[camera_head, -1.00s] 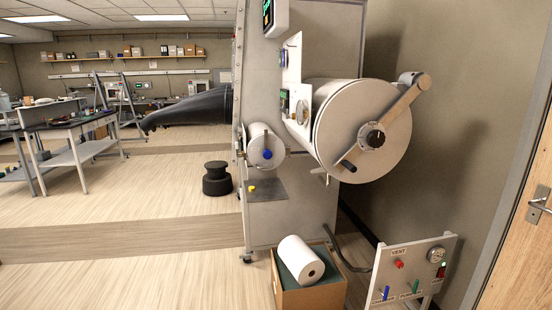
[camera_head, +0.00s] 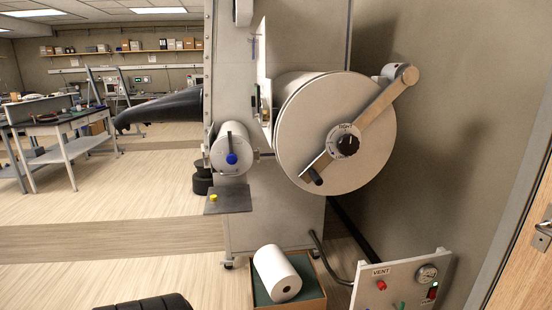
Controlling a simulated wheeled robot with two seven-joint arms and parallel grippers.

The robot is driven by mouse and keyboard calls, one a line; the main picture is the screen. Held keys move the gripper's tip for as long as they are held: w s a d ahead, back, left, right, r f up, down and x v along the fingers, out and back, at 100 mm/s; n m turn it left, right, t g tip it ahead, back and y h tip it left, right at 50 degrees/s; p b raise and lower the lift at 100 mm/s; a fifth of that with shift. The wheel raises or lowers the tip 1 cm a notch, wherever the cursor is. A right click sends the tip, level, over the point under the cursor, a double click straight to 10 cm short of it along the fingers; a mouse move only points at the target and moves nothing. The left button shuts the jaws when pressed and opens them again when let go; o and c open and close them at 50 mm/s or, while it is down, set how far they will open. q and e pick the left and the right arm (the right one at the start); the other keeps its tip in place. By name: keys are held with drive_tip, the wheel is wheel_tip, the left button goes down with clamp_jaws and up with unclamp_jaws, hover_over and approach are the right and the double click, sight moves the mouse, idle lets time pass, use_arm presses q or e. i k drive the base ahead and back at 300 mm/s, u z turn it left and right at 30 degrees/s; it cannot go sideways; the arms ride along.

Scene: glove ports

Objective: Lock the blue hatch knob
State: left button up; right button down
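The blue hatch knob (camera_head: 231,159) is on the front of a small white cylindrical hatch (camera_head: 229,138), left of a large round door (camera_head: 329,119) on the grey cabinet. The large door has a black centre knob with markings around it, and a diagonal bar with a black handle. The blue knob is too small to read whether it is locked. Neither gripper shows in the head view. A dark ribbed shape (camera_head: 146,302) at the bottom edge is cut off and I cannot tell what it is.
A small grey shelf (camera_head: 230,201) with a yellow knob sticks out below the small hatch. A box (camera_head: 287,299) holding a white roll stands on the floor below. A vent panel (camera_head: 400,282) stands at lower right. Open floor lies to the left.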

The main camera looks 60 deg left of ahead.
sight(232, 159)
drive_tip(key=u, duration=0.1)
drive_tip(key=i, duration=0.75)
drive_tip(key=u, duration=0.85)
drive_tip(key=i, duration=0.55)
drive_tip(key=u, duration=0.55)
